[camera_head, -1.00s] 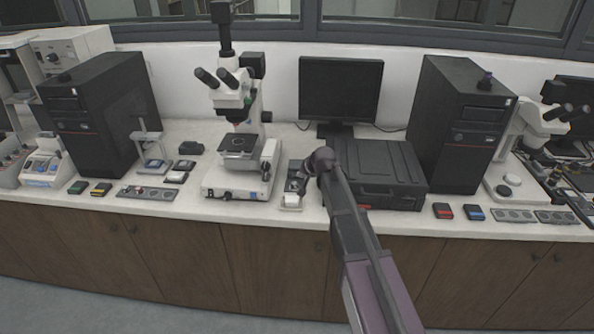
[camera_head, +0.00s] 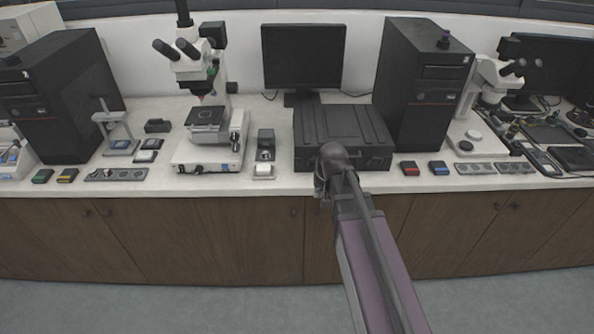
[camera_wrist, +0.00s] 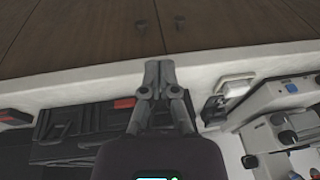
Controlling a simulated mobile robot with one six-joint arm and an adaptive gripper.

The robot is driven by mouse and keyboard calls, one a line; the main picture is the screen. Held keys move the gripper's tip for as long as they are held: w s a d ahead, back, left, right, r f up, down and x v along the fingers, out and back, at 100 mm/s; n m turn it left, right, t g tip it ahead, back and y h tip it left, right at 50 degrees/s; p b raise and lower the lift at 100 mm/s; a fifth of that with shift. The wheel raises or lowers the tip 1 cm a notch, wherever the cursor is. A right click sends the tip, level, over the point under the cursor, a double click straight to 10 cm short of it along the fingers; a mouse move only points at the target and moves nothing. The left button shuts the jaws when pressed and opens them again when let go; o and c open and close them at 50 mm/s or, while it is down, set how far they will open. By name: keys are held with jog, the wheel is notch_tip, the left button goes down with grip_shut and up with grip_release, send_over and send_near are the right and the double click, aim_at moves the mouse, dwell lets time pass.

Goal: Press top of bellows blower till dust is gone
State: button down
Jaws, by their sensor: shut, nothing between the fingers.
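A small black device with a white pad in front, possibly the bellows blower, stands on the bench (camera_head: 265,145) between the microscope and the black case. It also shows in the wrist view (camera_wrist: 214,108), its white pad (camera_wrist: 236,84) near the bench edge. I cannot make out any dust. My gripper (camera_head: 319,190) is near the bench's front edge, before the black case, and mostly hidden by my own arm. In the wrist view my gripper (camera_wrist: 160,68) is shut and empty, over the edge, to the left of the device and apart from it.
The white microscope (camera_head: 205,130) stands left of the device. The black case (camera_head: 345,135) lies right of it, with a monitor (camera_head: 302,55) behind and a dark tower (camera_head: 420,95) beside. Flat pads line the front of the bench (camera_head: 215,187). Floor in front is clear.

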jog(key=s+d+g+h, duration=0.1)
jog(key=s+d+g, duration=0.1)
jog(key=s+d, duration=0.4)
jog(key=s, duration=0.5)
jog(key=shift+s+f+g, duration=0.3)
jog(key=shift+s, duration=0.05)
jog(key=shift+d, duration=0.1)
jog(key=shift+s, duration=0.1)
